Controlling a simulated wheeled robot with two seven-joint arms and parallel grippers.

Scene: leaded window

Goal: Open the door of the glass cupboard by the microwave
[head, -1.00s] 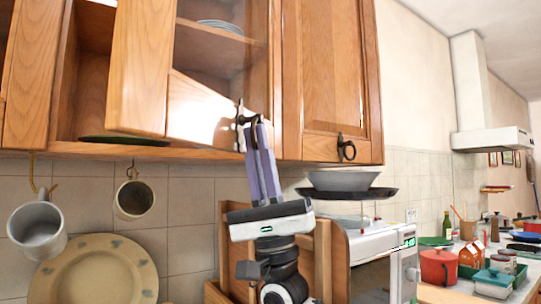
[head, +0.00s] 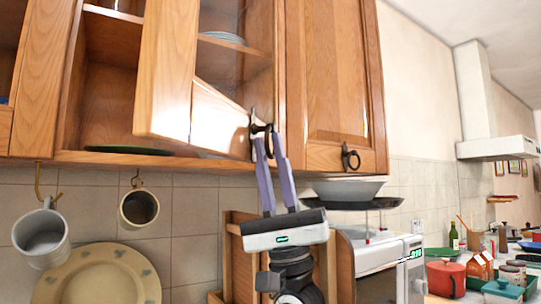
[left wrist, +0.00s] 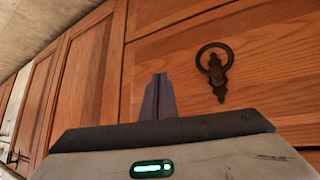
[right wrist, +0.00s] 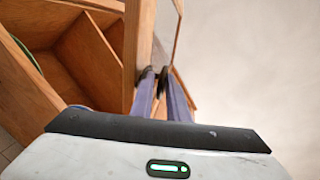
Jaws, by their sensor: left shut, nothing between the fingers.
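The glass cupboard door (head: 164,70) stands ajar on the wall cabinet, with the interior visible to its left. Its dark handle (head: 255,127) shows low, right of the glass in the head view. My right gripper (head: 268,141) is open, its purple fingertips just below and at the handle. In the right wrist view the right fingers (right wrist: 163,82) are spread around the dark handle; contact is unclear. My left gripper (left wrist: 158,80) is shut and empty before wooden fronts, left of a ring handle (left wrist: 214,70). The microwave (head: 378,262) stands at the lower right.
A closed wooden door (head: 335,80) adjoins on the right. A mug (head: 40,238) and a cup (head: 139,208) hang below the cabinet at left, above a large plate (head: 95,280). A grey bowl (head: 347,189) sits above the microwave. A green plate (head: 128,150) lies inside the cupboard.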

